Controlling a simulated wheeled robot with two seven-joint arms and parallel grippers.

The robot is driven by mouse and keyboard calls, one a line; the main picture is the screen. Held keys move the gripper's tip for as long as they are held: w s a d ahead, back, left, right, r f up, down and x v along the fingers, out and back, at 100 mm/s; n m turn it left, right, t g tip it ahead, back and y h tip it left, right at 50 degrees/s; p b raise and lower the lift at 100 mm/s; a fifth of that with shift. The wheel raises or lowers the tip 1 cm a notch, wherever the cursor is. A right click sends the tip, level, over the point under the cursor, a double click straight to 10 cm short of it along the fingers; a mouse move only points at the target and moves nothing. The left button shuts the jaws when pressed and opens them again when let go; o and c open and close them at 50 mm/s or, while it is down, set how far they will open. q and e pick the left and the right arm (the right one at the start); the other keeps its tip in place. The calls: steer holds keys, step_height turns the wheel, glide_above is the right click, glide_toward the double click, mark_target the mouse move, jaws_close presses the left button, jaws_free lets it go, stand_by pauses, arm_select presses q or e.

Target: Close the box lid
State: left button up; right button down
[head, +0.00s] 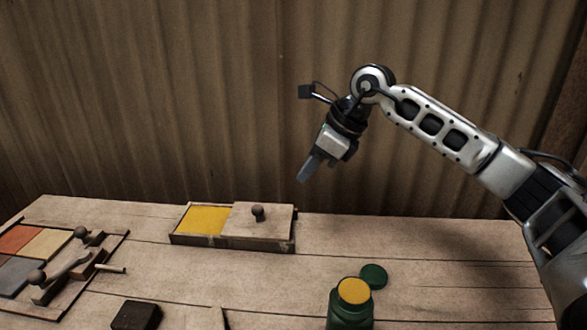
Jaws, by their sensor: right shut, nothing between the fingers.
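A low wooden box (184,239) stands at the back middle of the table. Its wooden lid (246,224) with a dark round knob (258,213) covers the right part of the box. The left part is uncovered and shows a yellow surface (205,220) inside. My right gripper (303,177) is shut and empty, in the air above and to the right of the box, fingers pointing down and left. It is clear of the lid and knob. My left gripper is not in view.
A tray (118,249) with coloured tiles and wooden-handled tools lies at the left. A green jar (350,312) with yellow contents stands at the front, a green cap (374,276) behind it. A dark block (136,315) lies at front left. The right tabletop is clear.

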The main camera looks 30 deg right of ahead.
glide_toward(273, 224)
steer(key=shift+w+a+f, duration=0.25)
steer(key=shift+w+a, duration=0.3)
steer(key=shift+a, duration=0.1)
steer(key=shift+w+a+f+p, duration=0.4)
steer(key=shift+w+a+f, duration=0.1)
steer(key=shift+w+a, duration=0.35)
steer(key=shift+w+a+f, duration=0.35)
steer(key=shift+w+f, duration=0.05)
steer(key=shift+w, duration=0.15)
